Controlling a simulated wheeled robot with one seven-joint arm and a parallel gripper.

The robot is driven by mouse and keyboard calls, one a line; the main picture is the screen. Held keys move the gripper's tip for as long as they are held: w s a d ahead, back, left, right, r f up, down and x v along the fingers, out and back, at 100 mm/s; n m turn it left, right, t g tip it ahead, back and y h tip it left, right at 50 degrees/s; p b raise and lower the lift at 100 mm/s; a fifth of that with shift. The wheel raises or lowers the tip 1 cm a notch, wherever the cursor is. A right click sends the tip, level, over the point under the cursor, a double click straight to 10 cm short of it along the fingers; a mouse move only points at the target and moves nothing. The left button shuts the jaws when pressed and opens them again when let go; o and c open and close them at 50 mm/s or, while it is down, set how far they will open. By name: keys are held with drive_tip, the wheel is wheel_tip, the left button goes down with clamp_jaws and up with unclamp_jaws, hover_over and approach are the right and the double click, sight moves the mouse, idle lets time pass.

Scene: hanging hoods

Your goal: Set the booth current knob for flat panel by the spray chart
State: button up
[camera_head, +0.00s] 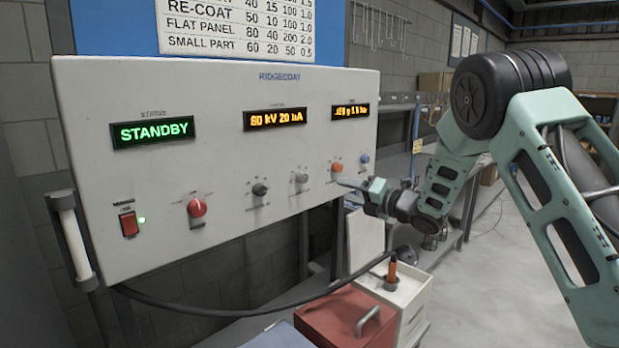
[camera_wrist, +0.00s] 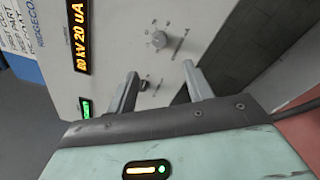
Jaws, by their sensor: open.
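The spray chart (camera_head: 238,25) hangs above the white booth panel (camera_head: 220,95). Its flat panel row reads 80, 40, 200, 2.0; the column heads are out of view. The amber display (camera_head: 275,118) appears to read 80 kV 20 uA and also shows in the wrist view (camera_wrist: 80,38). Below it are a black knob (camera_head: 260,190) and a grey knob (camera_head: 301,178); their labels are too small to read. My gripper (camera_head: 345,184) is open and empty, off the panel face. In the wrist view the grey knob (camera_wrist: 158,40) lies beyond my fingertips (camera_wrist: 160,69), touching neither.
Below stand a red box (camera_head: 340,325) and a black cable (camera_head: 230,312).

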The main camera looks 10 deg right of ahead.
sight(305, 179)
drive_tip(key=p+x, duration=0.5)
drive_tip(key=x, duration=0.7)
drive_tip(key=shift+w+a+r+p, duration=0.1)
drive_tip(key=shift+w+a+p, duration=0.15)
drive_tip(key=shift+w+p, duration=0.1)
drive_tip(key=shift+w+a, duration=0.35)
drive_tip(key=shift+w, duration=0.15)
drive_tip(key=c, duration=1)
